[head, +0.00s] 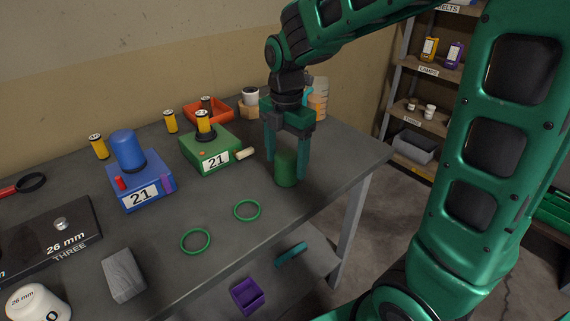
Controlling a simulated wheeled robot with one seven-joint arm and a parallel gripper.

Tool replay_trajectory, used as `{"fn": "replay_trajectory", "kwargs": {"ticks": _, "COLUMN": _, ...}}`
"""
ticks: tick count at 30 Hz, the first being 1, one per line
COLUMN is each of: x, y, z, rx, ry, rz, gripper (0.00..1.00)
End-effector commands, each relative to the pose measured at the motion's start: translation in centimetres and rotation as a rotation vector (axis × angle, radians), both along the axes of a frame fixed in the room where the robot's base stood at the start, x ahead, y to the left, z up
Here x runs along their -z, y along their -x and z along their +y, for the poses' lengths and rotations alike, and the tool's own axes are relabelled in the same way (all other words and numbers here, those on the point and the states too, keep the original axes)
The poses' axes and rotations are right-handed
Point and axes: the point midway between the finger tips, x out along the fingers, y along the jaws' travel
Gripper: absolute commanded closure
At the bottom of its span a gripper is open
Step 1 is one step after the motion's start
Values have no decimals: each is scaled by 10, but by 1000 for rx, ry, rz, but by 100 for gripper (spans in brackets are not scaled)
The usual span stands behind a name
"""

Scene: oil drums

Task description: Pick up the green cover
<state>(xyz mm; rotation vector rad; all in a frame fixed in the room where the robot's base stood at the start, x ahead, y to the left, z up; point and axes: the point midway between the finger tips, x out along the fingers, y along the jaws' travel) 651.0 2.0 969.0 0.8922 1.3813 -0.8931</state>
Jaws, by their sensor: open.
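The green cover (286,170) is a dark green upright cylinder on the grey table, near its right edge. My gripper (287,172) points down over it, with its two fingers open, one on the left and one on the right of the cover. The fingertips reach down to about the cover's height. Whether either finger touches it, I cannot tell. A green box (210,151) labelled 21 stands to its left, with a yellow and black cylinder on top.
A blue box (140,187) carries a blue cover (127,149). Two green rings (247,219) lie in front. An orange tray (229,112), a beaker (319,98) and small yellow cylinders (170,121) stand at the back. A grey block (123,276) lies front left.

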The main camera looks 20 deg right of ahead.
Motion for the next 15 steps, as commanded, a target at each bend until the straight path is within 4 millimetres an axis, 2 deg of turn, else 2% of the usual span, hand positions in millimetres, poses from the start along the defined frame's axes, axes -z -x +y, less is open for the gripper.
{"fn": "replay_trajectory", "kwargs": {"ticks": 4, "x": 14, "y": 0, "z": 0, "rx": 0, "ry": 0, "rz": 1, "gripper": 30}}
{"fn": "replay_trajectory", "kwargs": {"ticks": 12, "x": 16, "y": 0, "z": 0, "rx": 0, "ry": 0, "rz": -1, "gripper": 30}}
{"fn": "replay_trajectory", "kwargs": {"ticks": 15, "x": 16, "y": 0, "z": 0, "rx": 0, "ry": 0, "rz": -1, "gripper": 54}}
